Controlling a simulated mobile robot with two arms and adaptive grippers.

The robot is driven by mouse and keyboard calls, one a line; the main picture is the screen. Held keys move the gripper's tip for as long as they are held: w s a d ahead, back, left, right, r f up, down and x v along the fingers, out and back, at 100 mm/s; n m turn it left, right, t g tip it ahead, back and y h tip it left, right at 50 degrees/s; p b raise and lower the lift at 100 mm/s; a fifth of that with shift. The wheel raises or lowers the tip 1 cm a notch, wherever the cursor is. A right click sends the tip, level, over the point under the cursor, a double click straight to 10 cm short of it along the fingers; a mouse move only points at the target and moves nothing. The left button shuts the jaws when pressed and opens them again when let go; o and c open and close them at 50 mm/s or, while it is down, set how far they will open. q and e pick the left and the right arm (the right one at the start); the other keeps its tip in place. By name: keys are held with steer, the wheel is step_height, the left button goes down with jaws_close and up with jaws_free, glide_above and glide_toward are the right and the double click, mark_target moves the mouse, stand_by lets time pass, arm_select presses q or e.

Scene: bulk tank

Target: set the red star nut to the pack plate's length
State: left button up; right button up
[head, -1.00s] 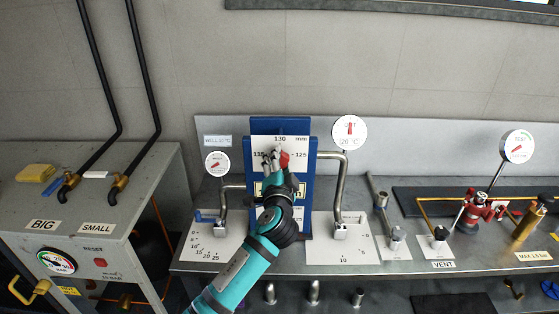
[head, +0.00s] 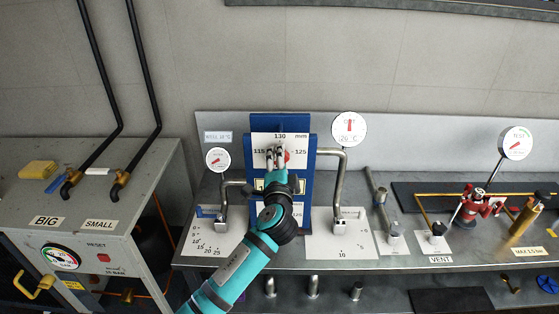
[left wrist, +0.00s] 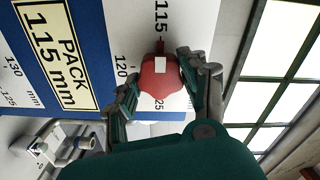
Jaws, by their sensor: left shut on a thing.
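The red star nut (left wrist: 160,82) shows in the left wrist view with a white square on its face. Its small red pointer faces the 115 mark on the white dial (left wrist: 120,40). In the head view only a bit of the nut (head: 287,156) shows beside my fingers. My left gripper (head: 276,157) is shut on the nut, one finger on each side. The yellow pack plate (left wrist: 52,45) reads PACK 115 mm in the left wrist view; in the head view my gripper mostly hides it. My right gripper is not in view.
The dial sits on a blue upright board (head: 308,190). Bent steel pipes (head: 342,185) and round gauges (head: 349,128) flank it. A grey machine (head: 95,210) stands at the left. Red and brass fittings (head: 472,208) stand on the bench at the right.

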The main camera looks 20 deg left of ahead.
arm_select(q)
steer(key=o, duration=1.2)
steer(key=v, duration=1.2)
